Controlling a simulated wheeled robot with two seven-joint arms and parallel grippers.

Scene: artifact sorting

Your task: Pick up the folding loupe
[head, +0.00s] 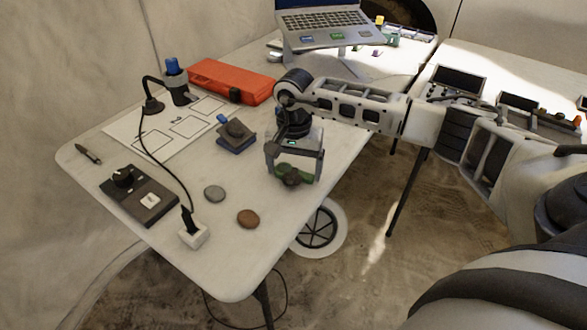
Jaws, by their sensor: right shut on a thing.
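My right gripper (294,172) reaches in from the right and points down over the table's right edge. It is shut on a small dark green and brownish thing, which looks like the folding loupe (291,179). The fingers partly cover it, so its full shape is hidden. I cannot tell whether it is clear of the tabletop. My left gripper is not in view.
Left of the gripper, a dark blocky object (236,133), a grey disc (214,194) and a brown disc (248,218) lie on the white table (200,250).

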